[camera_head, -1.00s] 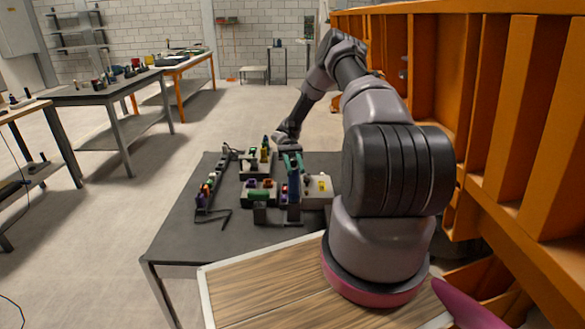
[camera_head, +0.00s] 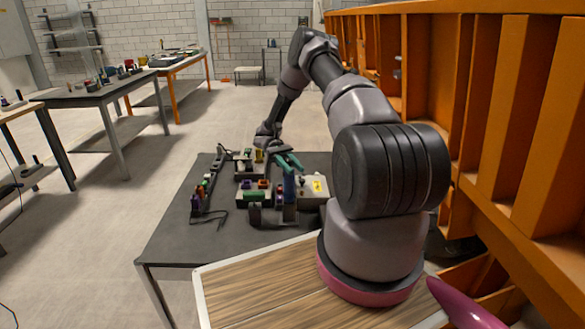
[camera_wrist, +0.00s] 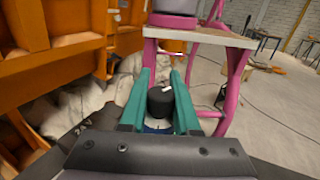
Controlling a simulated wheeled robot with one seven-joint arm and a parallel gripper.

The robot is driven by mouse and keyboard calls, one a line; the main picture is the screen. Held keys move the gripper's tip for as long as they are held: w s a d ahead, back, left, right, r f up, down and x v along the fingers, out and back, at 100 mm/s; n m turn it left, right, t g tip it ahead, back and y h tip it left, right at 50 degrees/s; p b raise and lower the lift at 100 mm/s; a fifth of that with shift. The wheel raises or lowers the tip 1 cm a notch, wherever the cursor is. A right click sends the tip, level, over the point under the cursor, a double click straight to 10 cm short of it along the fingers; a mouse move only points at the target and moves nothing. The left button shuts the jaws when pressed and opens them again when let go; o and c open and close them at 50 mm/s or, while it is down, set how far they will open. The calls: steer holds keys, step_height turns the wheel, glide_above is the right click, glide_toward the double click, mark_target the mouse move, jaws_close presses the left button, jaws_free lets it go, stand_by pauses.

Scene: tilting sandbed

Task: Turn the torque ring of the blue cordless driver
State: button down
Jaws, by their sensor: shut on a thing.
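The blue cordless driver (camera_head: 289,188) stands upright at the right side of the dark table. My gripper (camera_head: 288,161), with teal fingers, is at its upper end. In the wrist view the two teal fingers (camera_wrist: 160,98) sit on either side of the driver's black round front part (camera_wrist: 160,103), which carries a white mark. They are shut on it. A bit of blue body (camera_wrist: 153,130) shows below. The torque ring cannot be told apart clearly from the black part. The driver's lower body is hidden in the wrist view.
The dark table (camera_head: 185,232) also bears grey boxes with coloured parts (camera_head: 253,196), a light box (camera_head: 312,190) with a yellow piece right of the driver, and a row of small tools (camera_head: 199,194) at left. An orange ribbed wall (camera_head: 480,110) stands close on the right.

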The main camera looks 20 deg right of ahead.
steer(key=c, duration=0.6)
jaws_free()
steer(key=shift+y, duration=0.4)
